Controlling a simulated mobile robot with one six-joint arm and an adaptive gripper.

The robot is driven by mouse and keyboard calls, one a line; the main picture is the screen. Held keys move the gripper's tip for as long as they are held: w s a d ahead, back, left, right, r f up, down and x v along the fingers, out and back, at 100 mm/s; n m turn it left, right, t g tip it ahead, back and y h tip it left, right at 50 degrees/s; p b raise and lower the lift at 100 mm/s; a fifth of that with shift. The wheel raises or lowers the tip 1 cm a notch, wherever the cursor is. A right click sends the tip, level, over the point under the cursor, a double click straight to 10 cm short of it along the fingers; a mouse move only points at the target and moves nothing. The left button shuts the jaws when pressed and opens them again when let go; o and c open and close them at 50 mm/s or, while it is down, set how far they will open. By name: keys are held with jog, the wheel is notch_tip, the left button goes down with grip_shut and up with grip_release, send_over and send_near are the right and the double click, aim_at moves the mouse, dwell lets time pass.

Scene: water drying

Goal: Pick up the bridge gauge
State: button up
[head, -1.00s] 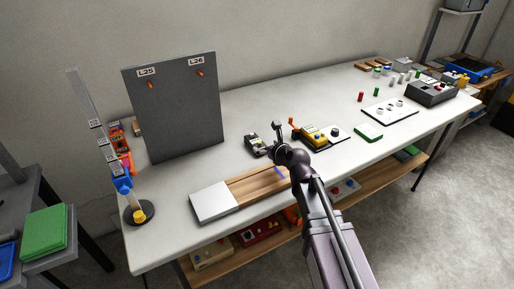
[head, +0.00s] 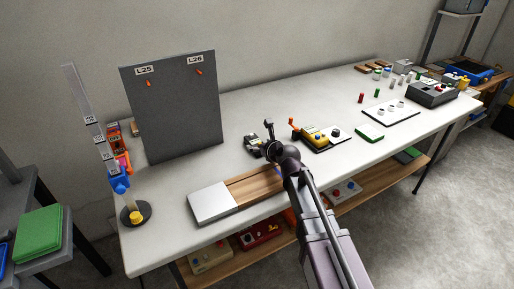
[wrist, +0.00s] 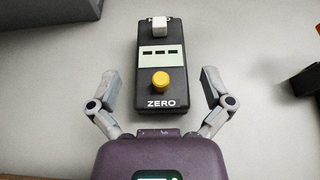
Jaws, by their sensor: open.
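A black boxy instrument (wrist: 160,66) fills the middle of the wrist view and looks like the bridge gauge. It has a yellow knob, a pale display with three dark marks, the word ZERO and a small white block at its far end. In the head view a small dark device (head: 252,142) lies on the table beside my gripper (head: 268,132) and seems to be the same thing. My gripper (wrist: 160,80) is open, with one finger on each side of the instrument in the wrist view. Gaps show between the fingers and its sides; height above it is unclear.
A dark upright panel (head: 172,105) labelled L25 and L26 stands behind left. A wooden board with a pale plate (head: 210,202) lies in front. A yellow-and-black device (head: 314,136) stands right of my gripper. A dark object (wrist: 304,80) shows at the wrist view's right.

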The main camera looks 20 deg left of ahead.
aim_at(256, 143)
jog(key=shift+x, duration=1.3)
jog(key=c, duration=1.3)
jog(key=shift+o, duration=0.2)
jog(key=shift+r, duration=0.15)
notch_tip(256, 143, up, 4)
jog(key=p, duration=0.3)
jog(key=s+d, duration=0.3)
jog(key=d, duration=0.1)
jog(key=s+d+p, duration=0.1)
jog(key=s+d, duration=0.6)
jog(key=d, duration=0.1)
jog(key=shift+s+d+r, duration=0.15)
jog(key=shift+r, duration=0.2)
